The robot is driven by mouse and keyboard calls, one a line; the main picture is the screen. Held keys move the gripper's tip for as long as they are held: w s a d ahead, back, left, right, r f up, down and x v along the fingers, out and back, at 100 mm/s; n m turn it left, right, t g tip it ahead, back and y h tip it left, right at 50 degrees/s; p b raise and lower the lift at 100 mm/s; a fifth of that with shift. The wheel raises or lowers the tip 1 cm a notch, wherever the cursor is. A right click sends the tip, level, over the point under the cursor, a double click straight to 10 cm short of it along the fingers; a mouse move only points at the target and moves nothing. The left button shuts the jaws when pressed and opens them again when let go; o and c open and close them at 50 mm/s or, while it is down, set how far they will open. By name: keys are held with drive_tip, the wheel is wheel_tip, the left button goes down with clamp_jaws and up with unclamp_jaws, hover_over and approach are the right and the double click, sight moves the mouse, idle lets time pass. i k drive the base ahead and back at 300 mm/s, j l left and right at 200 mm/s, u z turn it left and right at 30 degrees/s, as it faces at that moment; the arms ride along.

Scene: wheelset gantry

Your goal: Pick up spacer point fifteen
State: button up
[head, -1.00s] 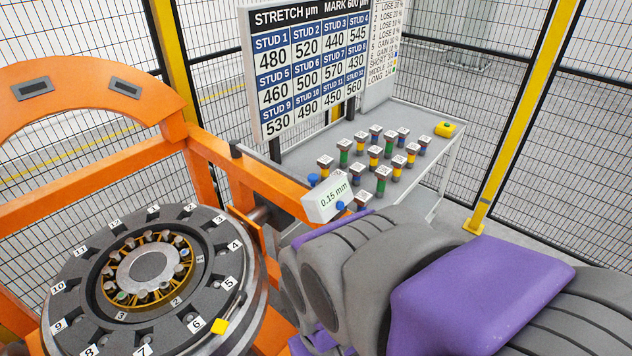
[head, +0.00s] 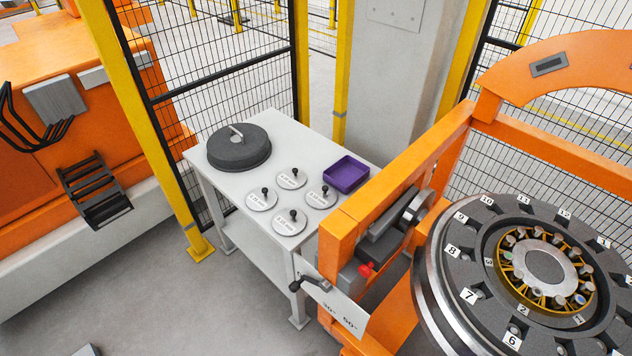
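Several round pale discs with black knobs lie on a white table (head: 232,190) left of the orange frame. One is at the back (head: 291,179), one at the left (head: 261,200), one at the right (head: 321,197) and one at the front (head: 290,222). Each carries a small printed label. The labels are too small to read surely, so I cannot tell which disc is point fifteen. My gripper is not in view.
A dark round weight with a handle (head: 239,148) and an empty purple tray (head: 346,174) share the table. The orange frame (head: 399,190) and numbered wheel (head: 446,265) stand at right. A yellow post and mesh fence (head: 135,115) stand behind left. Open floor lies at lower left.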

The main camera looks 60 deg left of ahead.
sight(288, 223)
drive_tip(key=u, duration=2.35)
